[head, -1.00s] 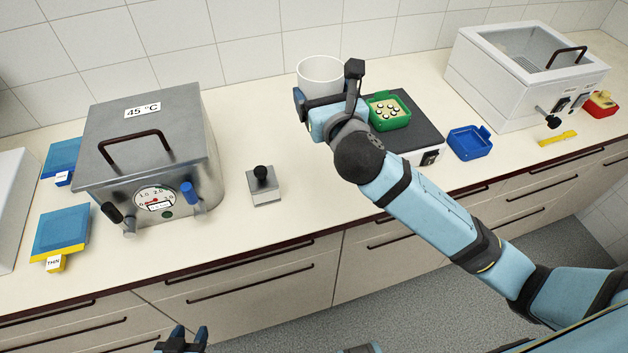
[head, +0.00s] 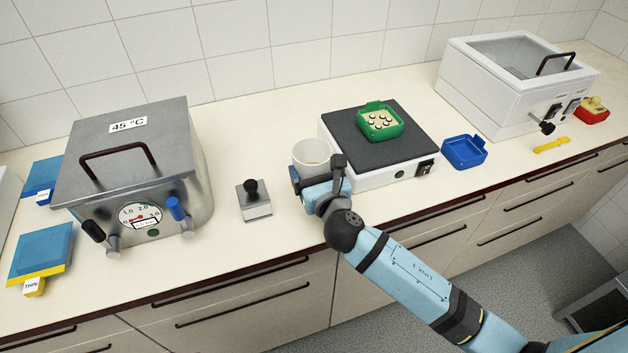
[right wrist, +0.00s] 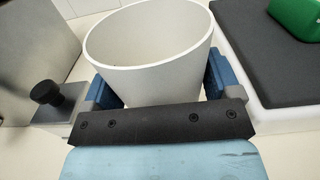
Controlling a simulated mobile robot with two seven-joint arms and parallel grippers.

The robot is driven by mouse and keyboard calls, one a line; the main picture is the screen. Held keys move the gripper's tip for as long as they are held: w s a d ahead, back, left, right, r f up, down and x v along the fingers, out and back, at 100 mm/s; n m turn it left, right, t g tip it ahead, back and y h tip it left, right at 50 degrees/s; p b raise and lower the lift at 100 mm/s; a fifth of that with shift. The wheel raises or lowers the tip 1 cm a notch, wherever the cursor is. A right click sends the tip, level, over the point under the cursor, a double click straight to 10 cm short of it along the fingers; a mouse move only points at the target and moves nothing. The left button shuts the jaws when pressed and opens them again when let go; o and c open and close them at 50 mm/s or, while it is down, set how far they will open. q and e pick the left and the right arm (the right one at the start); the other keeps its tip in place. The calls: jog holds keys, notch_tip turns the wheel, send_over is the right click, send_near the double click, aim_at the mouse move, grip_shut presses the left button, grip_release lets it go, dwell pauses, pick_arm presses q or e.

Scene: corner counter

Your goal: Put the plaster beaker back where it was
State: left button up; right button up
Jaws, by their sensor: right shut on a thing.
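The plaster beaker (head: 313,153) is a white, open-topped cup, upright in my right gripper (head: 318,178). It is close to the counter, left of the dark-topped white device; I cannot tell whether its base touches the counter. In the right wrist view the beaker (right wrist: 150,55) fills the middle, with the blue fingers of my right gripper (right wrist: 160,90) on both its sides. The gripper is shut on it. The lower part of the beaker is hidden by the gripper. My left gripper is not in view.
The dark-topped device (head: 350,130) bears a green tray (head: 381,128) of small round things. A metal block with a black knob (head: 253,200) stands left of the beaker. A steel 45 °C box (head: 130,170) is further left. A blue tray (head: 464,152) and white lidded box (head: 480,90) are right.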

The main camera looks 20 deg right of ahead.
notch_tip(320, 180, down, 3)
jog(key=shift+r+b, duration=0.15)
jog(key=shift+b, duration=0.15)
jog(key=shift+f, duration=0.25)
jog(key=o, duration=1)
jog(key=shift+r, duration=0.25)
jog(key=s, duration=1.2)
jog(key=shift+d+f+b, duration=0.1)
jog(key=shift+d+b, duration=0.05)
jog(key=shift+b, duration=0.15)
jog(key=shift+s, duration=0.1)
